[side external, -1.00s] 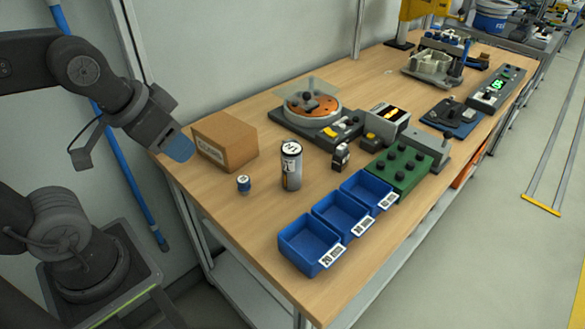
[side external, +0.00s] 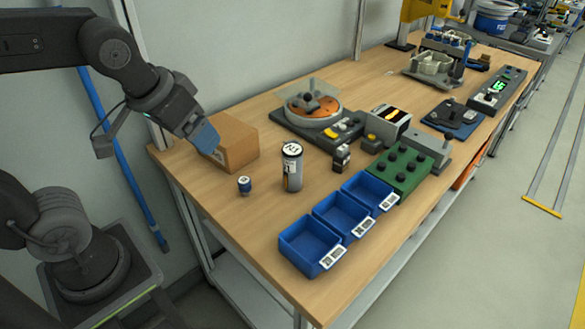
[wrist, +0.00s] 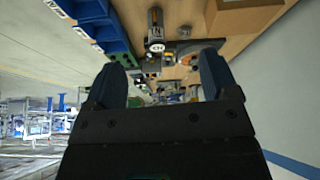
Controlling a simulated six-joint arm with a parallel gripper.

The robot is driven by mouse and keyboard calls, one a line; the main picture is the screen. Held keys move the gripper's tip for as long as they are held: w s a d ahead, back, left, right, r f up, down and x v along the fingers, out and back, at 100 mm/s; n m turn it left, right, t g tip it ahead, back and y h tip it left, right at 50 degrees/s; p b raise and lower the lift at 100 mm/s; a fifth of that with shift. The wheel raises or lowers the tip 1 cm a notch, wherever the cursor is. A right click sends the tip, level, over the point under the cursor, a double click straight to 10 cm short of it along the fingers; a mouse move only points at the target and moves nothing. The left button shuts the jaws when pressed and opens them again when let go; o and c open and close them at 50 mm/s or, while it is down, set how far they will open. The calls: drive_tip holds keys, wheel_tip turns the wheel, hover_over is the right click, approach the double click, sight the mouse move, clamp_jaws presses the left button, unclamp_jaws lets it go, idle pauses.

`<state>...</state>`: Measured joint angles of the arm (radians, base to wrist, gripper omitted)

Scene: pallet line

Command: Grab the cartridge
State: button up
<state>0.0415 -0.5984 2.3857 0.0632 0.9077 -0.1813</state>
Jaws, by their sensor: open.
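A tall grey and black cylinder with a white marked top (side external: 291,167), which looks like the cartridge, stands upright on the wooden table. It also shows in the wrist view (wrist: 156,28), beyond the fingers and near the top. My gripper (side external: 206,138) is at the left in the side view, above the table's back left and partly in front of the cardboard box. In the wrist view its two blue fingers (wrist: 160,78) are apart with nothing held between them.
The cardboard box (side external: 232,145) is close to my gripper. Three blue bins (side external: 309,247) line the front edge, beside a green block with black knobs (side external: 402,172). A turntable device (side external: 313,112) stands behind. Bare wood surrounds the two cylinders.

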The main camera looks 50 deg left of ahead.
drive_tip(key=w+d+n+g+y, duration=0.1)
drive_tip(key=w+d+n, duration=0.15)
drive_tip(key=w, duration=0.65)
drive_tip(key=n+y, duration=0.1)
drive_tip(key=n, duration=0.3)
approach(292, 151)
drive_tip(key=shift+g, duration=0.4)
drive_tip(key=x, duration=0.4)
drive_tip(key=d+x, duration=0.1)
drive_tip(key=x, duration=0.2)
drive_tip(key=shift+w, duration=0.3)
drive_tip(key=shift+a+x, duration=0.25)
drive_tip(key=shift+x, duration=1.15)
drive_tip(key=shift+a+x, duration=0.25)
drive_tip(key=shift+x, duration=1.15)
drive_tip(key=shift+r, duration=0.15)
drive_tip(key=c, duration=1)
drive_tip(key=shift+c, duration=0.5)
drive_tip(key=shift+r, duration=0.15)
